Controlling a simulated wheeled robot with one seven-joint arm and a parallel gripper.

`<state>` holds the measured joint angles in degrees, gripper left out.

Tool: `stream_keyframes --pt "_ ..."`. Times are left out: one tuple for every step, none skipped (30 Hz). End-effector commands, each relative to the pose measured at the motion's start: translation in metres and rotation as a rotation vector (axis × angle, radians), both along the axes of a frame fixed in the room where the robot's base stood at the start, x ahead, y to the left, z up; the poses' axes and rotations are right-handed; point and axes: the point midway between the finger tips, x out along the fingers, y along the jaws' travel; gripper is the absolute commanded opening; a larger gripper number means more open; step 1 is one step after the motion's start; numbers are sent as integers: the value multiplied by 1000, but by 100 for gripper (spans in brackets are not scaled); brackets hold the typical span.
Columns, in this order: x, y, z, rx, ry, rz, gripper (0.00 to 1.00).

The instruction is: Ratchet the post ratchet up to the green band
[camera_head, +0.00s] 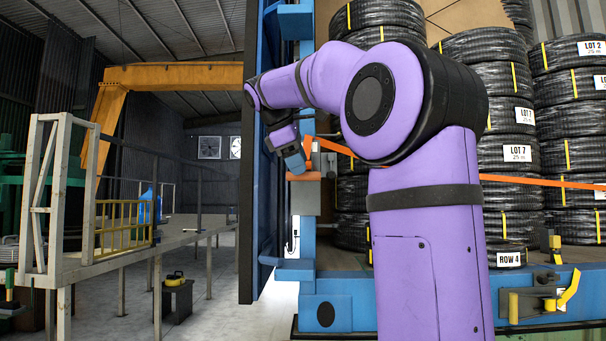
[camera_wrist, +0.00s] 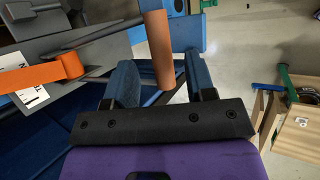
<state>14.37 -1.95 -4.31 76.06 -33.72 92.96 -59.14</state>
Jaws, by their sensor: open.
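The post ratchet (camera_head: 304,176) is a grey and orange unit on the blue post, with an orange strap (camera_head: 400,171) running right from it across the coils. My gripper (camera_head: 293,158) is at the ratchet. In the wrist view my gripper (camera_wrist: 161,75) is open, its two blue fingers apart. The ratchet's orange handle (camera_wrist: 157,45) reaches down between the fingers, with a gap visible at each side. The orange strap (camera_wrist: 40,76) also shows at the left there. A white gauge-like plate (camera_head: 294,234) hangs below the ratchet; I cannot make out the green band.
Stacks of black hose coils (camera_head: 505,115) stand behind the strap on a blue-edged bed (camera_head: 350,300). A dark blue door panel (camera_head: 256,200) stands just left of the post. A walkway (camera_head: 130,258) with railings is further left.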

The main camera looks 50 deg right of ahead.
Motion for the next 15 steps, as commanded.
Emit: stream_keyframes --pt "1 7 9 -1 -3 3 50" --pt "1 10 14 -1 -3 3 50" --pt "1 14 20 -1 -2 3 50" --pt "1 17 24 -2 -3 3 50" --pt "1 20 28 -1 -2 3 50" --pt "1 24 34 -1 -3 2 50" --pt "1 26 37 -1 -3 2 50" --pt "1 29 40 0 -2 2 50" --pt "1 31 44 -1 -3 3 50" --pt "1 33 46 0 -1 3 50" --pt "1 35 48 0 -1 3 50" --pt "1 37 51 0 -1 2 50" --pt "1 37 52 0 -1 3 50" --pt "1 38 53 0 -1 2 50" --pt "1 39 54 0 -1 2 50"
